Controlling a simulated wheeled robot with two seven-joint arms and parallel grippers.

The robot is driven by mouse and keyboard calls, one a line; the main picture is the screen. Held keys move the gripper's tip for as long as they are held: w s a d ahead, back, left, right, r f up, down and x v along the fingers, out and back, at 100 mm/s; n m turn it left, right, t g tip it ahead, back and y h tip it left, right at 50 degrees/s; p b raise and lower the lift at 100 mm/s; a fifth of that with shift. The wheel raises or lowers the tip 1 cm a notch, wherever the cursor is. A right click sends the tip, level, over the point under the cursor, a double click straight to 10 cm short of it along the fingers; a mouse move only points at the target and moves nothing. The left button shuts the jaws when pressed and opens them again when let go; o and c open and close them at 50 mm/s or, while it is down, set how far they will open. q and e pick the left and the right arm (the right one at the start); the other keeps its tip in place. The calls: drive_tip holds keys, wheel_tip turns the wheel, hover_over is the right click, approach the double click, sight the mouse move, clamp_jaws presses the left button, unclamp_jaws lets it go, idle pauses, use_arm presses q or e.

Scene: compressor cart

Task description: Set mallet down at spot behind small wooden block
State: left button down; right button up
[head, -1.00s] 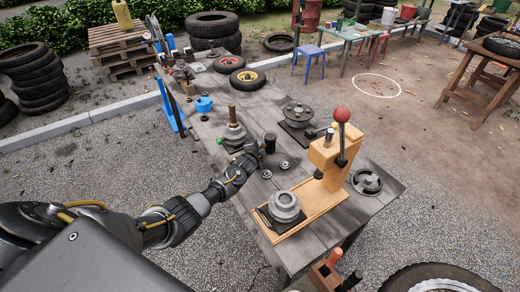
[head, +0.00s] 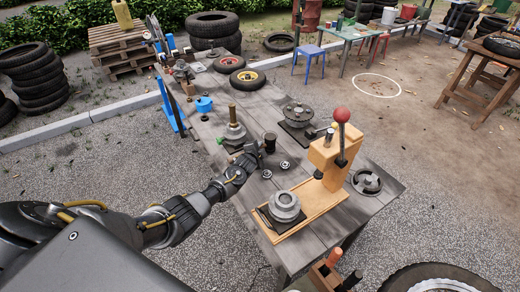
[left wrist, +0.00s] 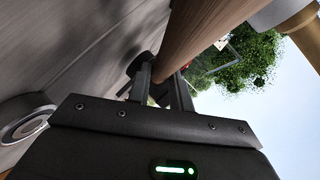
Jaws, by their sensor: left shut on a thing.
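My left gripper (head: 255,152) reaches in over the workbench (head: 222,112) from the left. In the left wrist view the gripper (left wrist: 161,88) is shut on the mallet, whose wooden handle (left wrist: 205,38) runs between the fingers to the upper right. A dark cylinder that looks like the mallet head (head: 270,142) shows just beyond the gripper in the head view. I cannot tell whether it touches the bench top. A small brown block, likely the small wooden block (head: 189,89), stands near the far left edge of the bench. My right gripper is out of view.
A grey stepped part with a brass top (head: 234,133) stands just behind the gripper. Two small metal rings (head: 284,165) lie nearby. A wooden arbor press (head: 325,160) with a red knob stands to the right. The bench between the blue part (head: 204,104) and a pulley (head: 298,115) looks mostly clear.

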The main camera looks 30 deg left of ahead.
use_arm(q)
drive_tip(key=shift+f+b, duration=0.65)
idle(0.4)
drive_tip(key=c, duration=1.3)
unclamp_jaws()
drive_tip(key=shift+o, duration=0.8)
drive_tip(key=shift+f, duration=0.1)
drive_tip(key=o, duration=0.4)
drive_tip(key=shift+s, duration=0.1)
drive_tip(key=p+v, duration=0.1)
drive_tip(key=p, duration=0.1)
drive_tip(key=shift+s+d+r+p, duration=0.15)
drive_tip(key=shift+s+r+p, duration=0.15)
drive_tip(key=p+v, duration=0.3)
drive_tip(key=p, duration=0.1)
drive_tip(key=shift+s+r, duration=0.2)
drive_tip(key=shift+s, duration=0.15)
drive_tip(key=shift+s+r+p, duration=0.2)
drive_tip(key=shift+s+p, duration=0.45)
drive_tip(key=shift+p, duration=0.1)
